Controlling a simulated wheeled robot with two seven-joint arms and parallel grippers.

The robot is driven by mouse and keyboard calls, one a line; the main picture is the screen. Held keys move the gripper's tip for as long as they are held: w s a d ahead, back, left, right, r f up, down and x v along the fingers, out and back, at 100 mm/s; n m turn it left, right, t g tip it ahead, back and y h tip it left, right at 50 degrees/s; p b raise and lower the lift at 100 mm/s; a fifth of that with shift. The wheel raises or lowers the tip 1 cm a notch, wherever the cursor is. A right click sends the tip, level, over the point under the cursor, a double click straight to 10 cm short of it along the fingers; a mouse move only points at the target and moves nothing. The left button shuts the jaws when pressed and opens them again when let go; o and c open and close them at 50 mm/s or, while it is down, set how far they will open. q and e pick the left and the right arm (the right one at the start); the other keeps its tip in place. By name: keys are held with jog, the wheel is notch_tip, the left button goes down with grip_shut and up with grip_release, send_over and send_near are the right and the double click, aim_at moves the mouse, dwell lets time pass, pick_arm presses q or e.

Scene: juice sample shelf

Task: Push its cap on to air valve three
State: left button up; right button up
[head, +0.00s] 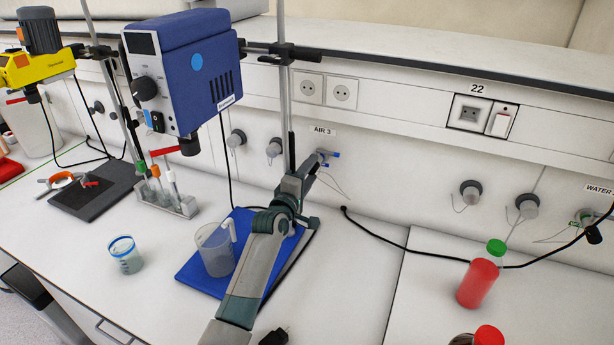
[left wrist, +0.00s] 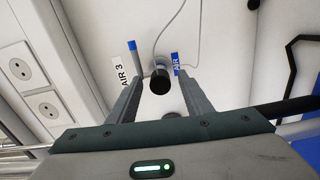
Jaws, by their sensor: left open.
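Air valve three (head: 325,157) is on the wall under the AIR 3 label (head: 323,131), with blue parts showing. Thin wire loops hang from it to the right. My left gripper (head: 306,170) reaches up to the wall just beside this valve. I cannot tell whether this black end is the cap or the valve's outlet. My right gripper is not in view.
A retort stand rod rises close left of the gripper, carrying a blue stirrer motor (head: 185,70). A red bottle (head: 478,282) stands at right. The bench between is mostly clear, crossed by a black cable.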

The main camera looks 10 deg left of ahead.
pick_arm(q)
jog(key=s+a+b, duration=0.1)
jog(key=s+b, duration=0.1)
jog(key=s, duration=0.6)
jog(key=s+a+b, duration=0.2)
jog(key=s, duration=0.7)
jog(key=shift+a, duration=0.25)
